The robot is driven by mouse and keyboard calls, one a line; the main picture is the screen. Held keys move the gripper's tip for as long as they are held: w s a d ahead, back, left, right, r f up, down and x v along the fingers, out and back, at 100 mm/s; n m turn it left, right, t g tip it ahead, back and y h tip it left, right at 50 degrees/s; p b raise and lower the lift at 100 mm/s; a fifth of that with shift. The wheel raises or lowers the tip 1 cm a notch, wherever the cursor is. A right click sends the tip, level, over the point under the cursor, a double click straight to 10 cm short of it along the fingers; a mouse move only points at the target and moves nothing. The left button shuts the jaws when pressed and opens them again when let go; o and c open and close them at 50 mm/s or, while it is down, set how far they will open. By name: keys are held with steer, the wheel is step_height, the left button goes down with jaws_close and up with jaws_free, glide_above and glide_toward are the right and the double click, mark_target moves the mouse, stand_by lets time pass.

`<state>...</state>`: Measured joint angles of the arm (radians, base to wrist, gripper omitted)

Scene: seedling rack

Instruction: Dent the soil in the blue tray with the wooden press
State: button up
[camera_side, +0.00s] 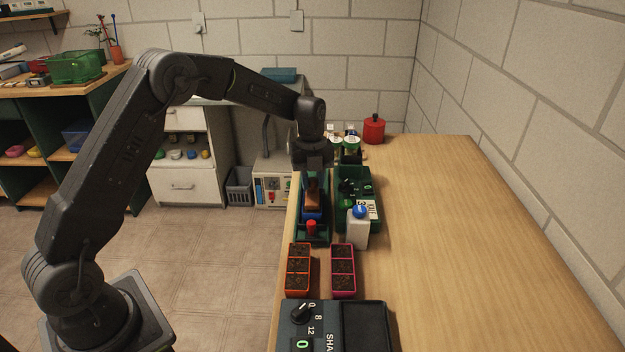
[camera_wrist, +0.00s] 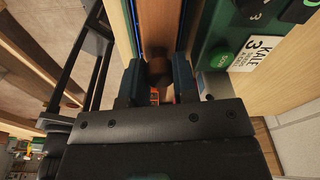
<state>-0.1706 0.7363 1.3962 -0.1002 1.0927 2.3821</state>
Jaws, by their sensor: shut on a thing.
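My gripper (camera_side: 313,172) is over the blue tray (camera_side: 312,217), which sits in a green rack (camera_side: 304,238) along the bench's left edge. In the wrist view my fingers (camera_wrist: 158,80) are closed around the round brown handle of the wooden press (camera_wrist: 158,68). The brown press block (camera_side: 313,198) shows below my gripper, within the tray's outline. The tray's thin blue edges (camera_wrist: 134,22) run along both sides of a brown strip in the wrist view. The soil is mostly hidden, and I cannot tell whether the press touches it.
A red knob (camera_side: 311,227) stands at the rack's near end. An orange tray (camera_side: 298,270) and a pink tray (camera_side: 343,270) of soil are nearer. A white bottle with a blue cap (camera_side: 358,228) and a green box (camera_side: 345,184) stand close at right. The bench's right side is clear.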

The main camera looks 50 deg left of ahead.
steer(key=shift+r, duration=4)
